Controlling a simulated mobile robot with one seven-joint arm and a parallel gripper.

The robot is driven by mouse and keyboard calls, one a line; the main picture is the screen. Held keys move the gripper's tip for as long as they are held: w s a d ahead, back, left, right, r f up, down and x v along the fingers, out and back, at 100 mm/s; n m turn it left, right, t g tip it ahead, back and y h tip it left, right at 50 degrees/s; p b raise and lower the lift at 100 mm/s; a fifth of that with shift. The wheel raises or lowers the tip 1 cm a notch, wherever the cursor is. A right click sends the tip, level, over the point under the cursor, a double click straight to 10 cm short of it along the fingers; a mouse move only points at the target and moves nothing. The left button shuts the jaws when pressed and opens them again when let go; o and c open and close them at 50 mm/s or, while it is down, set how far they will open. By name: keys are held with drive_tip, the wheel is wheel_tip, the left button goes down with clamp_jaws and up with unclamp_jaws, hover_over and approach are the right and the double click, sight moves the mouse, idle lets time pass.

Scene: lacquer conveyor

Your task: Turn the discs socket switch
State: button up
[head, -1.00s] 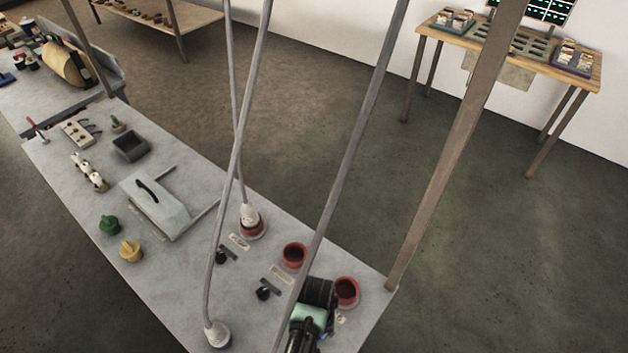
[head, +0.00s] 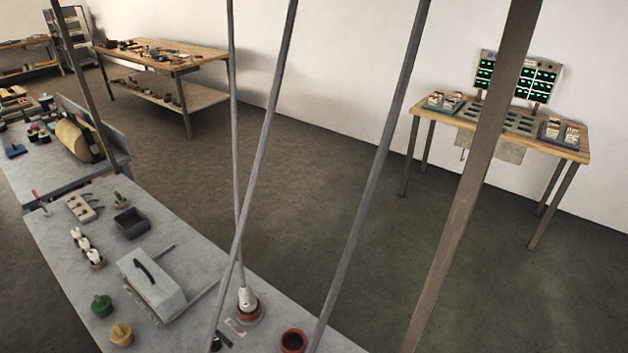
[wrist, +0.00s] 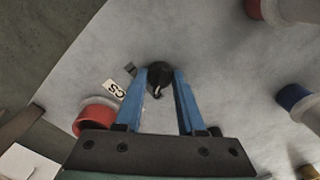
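In the wrist view, a round black switch knob (wrist: 160,76) with a white pointer mark stands on the grey panel. My gripper (wrist: 161,72), with two blue fingers, reaches down to it, one fingertip on either side of the knob. Whether the fingers press on it or leave a thin gap cannot be told. A pale label (wrist: 115,89) with the letters "CS" showing lies to the left, partly hidden by the left finger. A red socket (wrist: 97,117) sits lower left, partly hidden. My gripper is out of the head view.
In the head view, a plug (head: 246,299) on a cable stands in a red socket, beside an empty red socket (head: 293,341). A grey handled box (head: 151,284), a green knob (head: 101,305) and a yellow knob (head: 121,333) share the table. Slanted poles cross the view.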

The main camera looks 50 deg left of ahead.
drive_tip(key=o, duration=0.4)
drive_tip(key=shift+o, duration=0.2)
drive_tip(key=shift+r, duration=0.1)
wheel_tip(320, 180, up, 13)
drive_tip(key=shift+b, duration=0.3)
idle(0.5)
